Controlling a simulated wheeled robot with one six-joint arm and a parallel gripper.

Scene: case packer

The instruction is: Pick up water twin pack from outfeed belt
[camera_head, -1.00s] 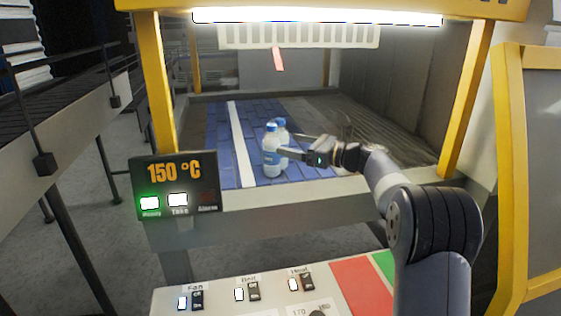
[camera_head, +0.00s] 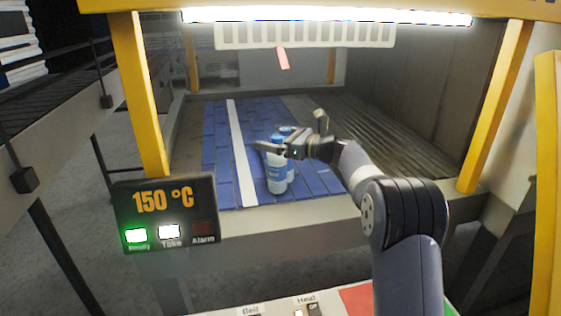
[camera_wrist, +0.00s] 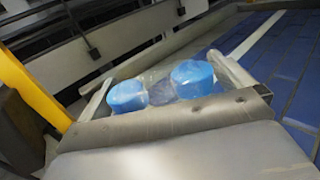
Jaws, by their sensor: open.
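The water twin pack (camera_head: 277,177) is two clear bottles with blue caps and blue labels, standing upright side by side on the blue outfeed belt (camera_head: 220,170). My gripper (camera_head: 266,147) is open at the height of the bottle tops, and it partly hides the caps in the head view. In the wrist view, the twin pack's two blue caps (camera_wrist: 192,77) lie between the spread fingers of my gripper (camera_wrist: 160,80). I cannot tell whether either finger touches the bottles.
A white stripe (camera_head: 241,150) runs along the belt left of the bottles. A lit panel (camera_head: 166,213) reading 150 °C stands at the front left. Bare belt surrounds the pack.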

